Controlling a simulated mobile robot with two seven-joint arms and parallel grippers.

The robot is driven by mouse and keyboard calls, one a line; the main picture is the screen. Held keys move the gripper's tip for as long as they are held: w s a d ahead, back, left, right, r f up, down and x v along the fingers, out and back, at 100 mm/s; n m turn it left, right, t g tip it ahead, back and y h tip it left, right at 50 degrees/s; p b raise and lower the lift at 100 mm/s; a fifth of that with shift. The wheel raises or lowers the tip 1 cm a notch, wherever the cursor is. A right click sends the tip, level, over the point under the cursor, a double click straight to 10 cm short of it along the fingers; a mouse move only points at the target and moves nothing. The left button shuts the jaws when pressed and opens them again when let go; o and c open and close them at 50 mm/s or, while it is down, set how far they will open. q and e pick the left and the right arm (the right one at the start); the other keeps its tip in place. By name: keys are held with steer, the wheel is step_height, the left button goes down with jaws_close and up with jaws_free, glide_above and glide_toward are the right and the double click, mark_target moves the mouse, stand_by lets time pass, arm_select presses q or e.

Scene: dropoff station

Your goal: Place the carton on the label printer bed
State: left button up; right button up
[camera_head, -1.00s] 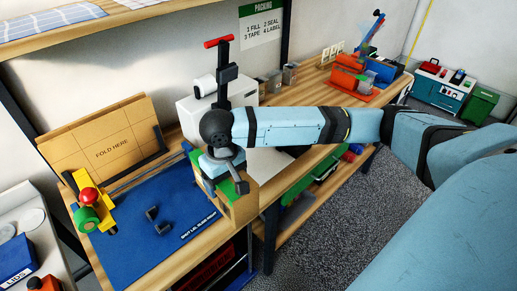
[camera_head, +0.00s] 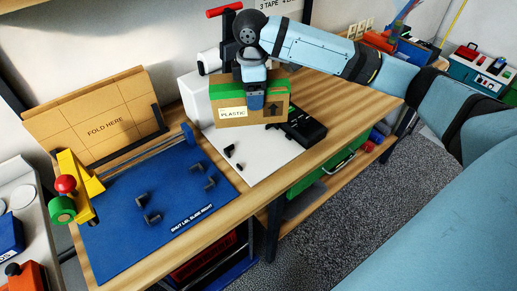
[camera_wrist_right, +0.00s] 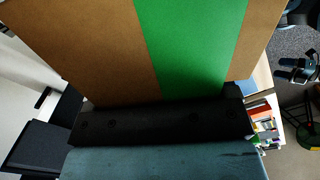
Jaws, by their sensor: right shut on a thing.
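The carton (camera_head: 281,103) is a brown box with green tape on top, a "PLASTIC" label and an up arrow on its front. It looks upright. My right gripper (camera_head: 256,99) is shut on it from above. In the right wrist view the carton (camera_wrist_right: 85,40) and its green strip fill the top, against the dark gripper part (camera_wrist_right: 160,125). The flat white bed (camera_head: 262,160) lies below and in front of the carton, before a white housing (camera_head: 193,97). Whether the carton touches the bed I cannot tell. My left gripper is not in view.
A black device (camera_head: 304,127) sits close right of the carton. Small dark brackets (camera_head: 150,215) stand on the blue mat (camera_head: 125,250) and some on the white bed. A folding board (camera_head: 95,120) stands at left. Bare wooden bench (camera_head: 345,105) lies to the right.

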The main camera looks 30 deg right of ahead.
steer(key=d+r+n, duration=0.1)
steer(key=w+d+n, duration=0.1)
steer(key=n, duration=0.1)
steer(key=w+d+r+n+b, duration=0.1)
steer(key=shift+w+d+r+n, duration=0.15)
steer(key=shift+d+r+n, duration=0.15)
steer(key=shift+n, duration=0.9)
steer(key=f, duration=1.9)
steer(key=shift+w+d+f, duration=0.1)
steer(key=shift+w+d, duration=0.1)
steer(key=shift+d, duration=0.15)
steer(key=o, duration=0.9)
steer(key=shift+f, duration=0.15)
step_height(320, 180, up, 12)
steer(key=shift+r, duration=0.2)
steer(key=shift+f, duration=0.1)
